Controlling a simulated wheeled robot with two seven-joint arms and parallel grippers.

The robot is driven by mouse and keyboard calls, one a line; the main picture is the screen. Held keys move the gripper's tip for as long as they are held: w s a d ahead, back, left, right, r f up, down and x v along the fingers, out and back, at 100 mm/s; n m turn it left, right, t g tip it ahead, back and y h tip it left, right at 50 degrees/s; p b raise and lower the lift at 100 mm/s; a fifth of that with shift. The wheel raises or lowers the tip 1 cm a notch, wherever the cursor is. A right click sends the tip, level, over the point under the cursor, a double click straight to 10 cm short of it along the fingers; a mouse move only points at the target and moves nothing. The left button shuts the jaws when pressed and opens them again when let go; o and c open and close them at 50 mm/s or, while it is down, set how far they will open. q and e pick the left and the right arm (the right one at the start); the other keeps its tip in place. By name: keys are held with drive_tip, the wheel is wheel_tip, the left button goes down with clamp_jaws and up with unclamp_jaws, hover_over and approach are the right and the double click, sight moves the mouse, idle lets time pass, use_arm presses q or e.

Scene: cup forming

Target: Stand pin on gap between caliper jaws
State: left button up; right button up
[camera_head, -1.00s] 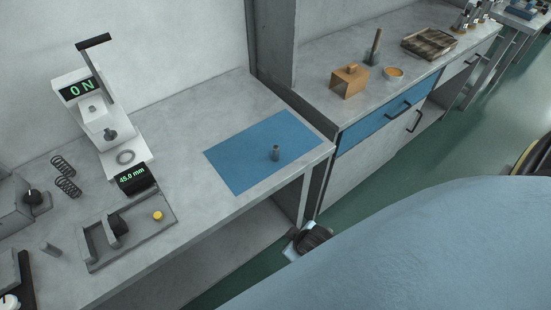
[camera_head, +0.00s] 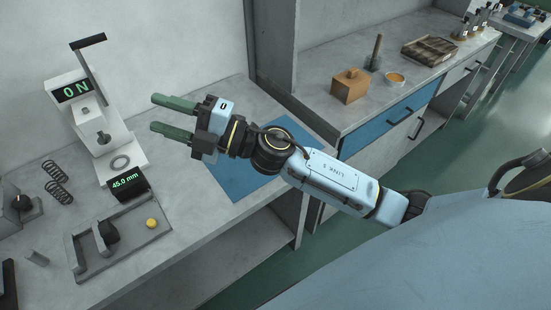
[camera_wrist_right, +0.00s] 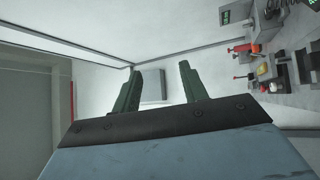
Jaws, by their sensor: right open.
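The caliper fixture (camera_head: 135,246) lies on the bench at lower left, with upright grey jaws (camera_head: 79,256) and a 45.0 mm display (camera_head: 126,182). A yellow knob (camera_head: 151,223) is on its plate. A small grey cylinder (camera_head: 36,258), perhaps a pin, is left of the fixture. The pin-like piece on the blue mat (camera_head: 233,178) is hidden behind my right arm. My right gripper (camera_head: 160,113) is open and empty, raised above the bench, its green fingers pointing left. The right wrist view shows the spread fingers (camera_wrist_right: 160,72) with nothing between them. My left gripper is not in view.
A white force tester (camera_head: 97,125) reading 0 N stands behind the caliper, with two springs (camera_head: 57,180) to its left.

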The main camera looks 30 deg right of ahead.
wheel_tip(320, 180, down, 8)
drive_tip(key=s+n+g+h, duration=0.2)
drive_tip(key=n+g+h, duration=0.2)
drive_tip(key=n+g, duration=0.95)
drive_tip(key=w+d+f+h, duration=0.1)
drive_tip(key=d+h, duration=0.5)
drive_tip(key=d, duration=0.5)
drive_tip(key=w+d+f+h, duration=0.2)
drive_tip(key=d+h, duration=0.4)
drive_tip(key=d, duration=0.6)
drive_tip(key=shift+g, duration=0.35)
drive_tip(key=f, duration=0.4)
drive_tip(key=f+b, duration=0.1)
drive_tip(key=shift+s+a+f, duration=0.15)
drive_tip(key=shift+a+f, duration=0.1)
drive_tip(key=shift+f, duration=0.15)
drive_tip(key=shift+s+a+f, duration=0.1)
drive_tip(key=shift+s+f, duration=0.05)
drive_tip(key=shift+f, duration=3.1)
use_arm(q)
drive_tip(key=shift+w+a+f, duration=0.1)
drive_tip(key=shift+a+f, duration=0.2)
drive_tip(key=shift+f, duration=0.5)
use_arm(e)
clamp_jaws()
